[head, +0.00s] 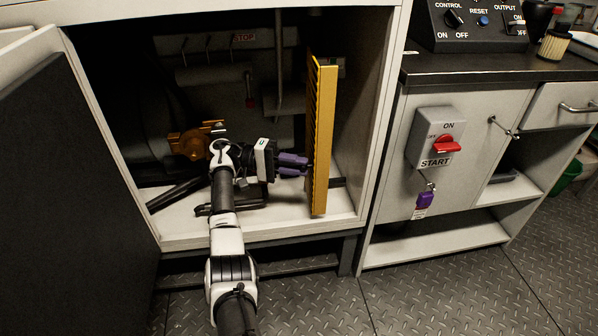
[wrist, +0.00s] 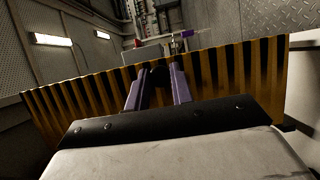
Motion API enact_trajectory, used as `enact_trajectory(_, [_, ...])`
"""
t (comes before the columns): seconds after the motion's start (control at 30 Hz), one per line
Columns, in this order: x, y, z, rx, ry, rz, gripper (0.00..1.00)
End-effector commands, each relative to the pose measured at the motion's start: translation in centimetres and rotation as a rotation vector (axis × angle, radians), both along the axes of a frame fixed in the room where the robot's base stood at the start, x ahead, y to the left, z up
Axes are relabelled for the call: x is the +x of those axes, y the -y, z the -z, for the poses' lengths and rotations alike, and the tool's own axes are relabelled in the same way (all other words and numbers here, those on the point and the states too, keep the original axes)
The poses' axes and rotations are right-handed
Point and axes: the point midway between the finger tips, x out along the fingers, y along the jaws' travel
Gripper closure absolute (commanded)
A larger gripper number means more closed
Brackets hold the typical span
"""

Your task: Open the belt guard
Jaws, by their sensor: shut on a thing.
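The belt guard (head: 323,135) is a yellow panel with dark slots, upright on the right side of the cabinet opening. In the head view it is nearly edge-on and stands out from the cabinet's inside. In the wrist view the slotted guard (wrist: 232,75) spans most of the picture. My gripper (head: 304,165) has purple fingers and meets the guard's slotted left face around mid-height. In the wrist view the gripper (wrist: 158,76) is shut on the guard. The exact part between the fingertips is hard to see.
The cabinet's door (head: 75,160) is wide open at the left. Inside are a brass-coloured part (head: 190,143) and dark machinery. To the right, a switch box (head: 437,138) with a red handle is on the counter front, with a purple padlock (head: 424,200) hanging below it.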

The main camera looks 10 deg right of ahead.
Motion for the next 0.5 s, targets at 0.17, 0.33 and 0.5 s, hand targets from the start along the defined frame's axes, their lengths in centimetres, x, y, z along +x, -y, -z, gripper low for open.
enact_trajectory(0.17, [0.00,-0.01,0.05,0.001,0.000,0.012,1.00])
enact_trajectory(0.33, [-0.01,0.00,0.02,0.001,0.000,0.013,1.00])
enact_trajectory(0.5, [-0.02,0.02,0.02,0.001,0.000,0.013,0.73])
